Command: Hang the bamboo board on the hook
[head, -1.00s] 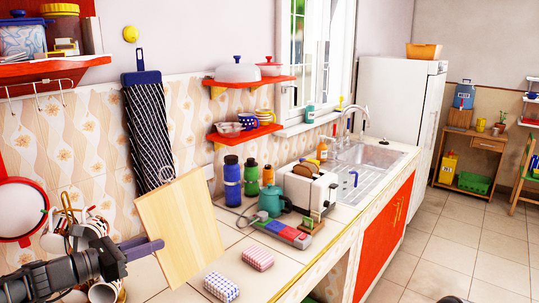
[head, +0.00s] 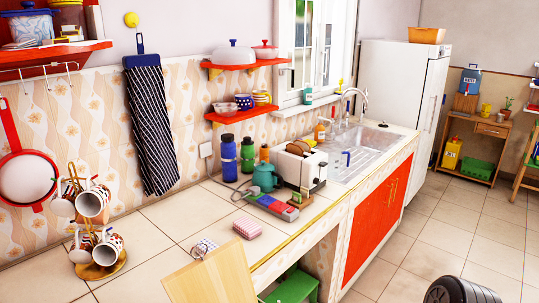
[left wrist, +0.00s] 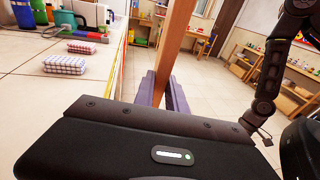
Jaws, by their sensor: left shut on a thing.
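The bamboo board (head: 217,277) is at the bottom middle of the head view, cut off by the lower edge. In the left wrist view the board (left wrist: 178,40) shows edge-on as an upright brown strip. My left gripper (left wrist: 165,92) is shut on it; this gripper is out of the head view. A rail with several small hooks (head: 42,78) is under the red shelf at upper left; I cannot tell which hook is meant. My right gripper is not in view.
A mug tree (head: 98,270) stands on the counter (head: 165,222), left of the board. A white-and-red pan (head: 27,178) and a striped apron (head: 150,130) hang on the wall.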

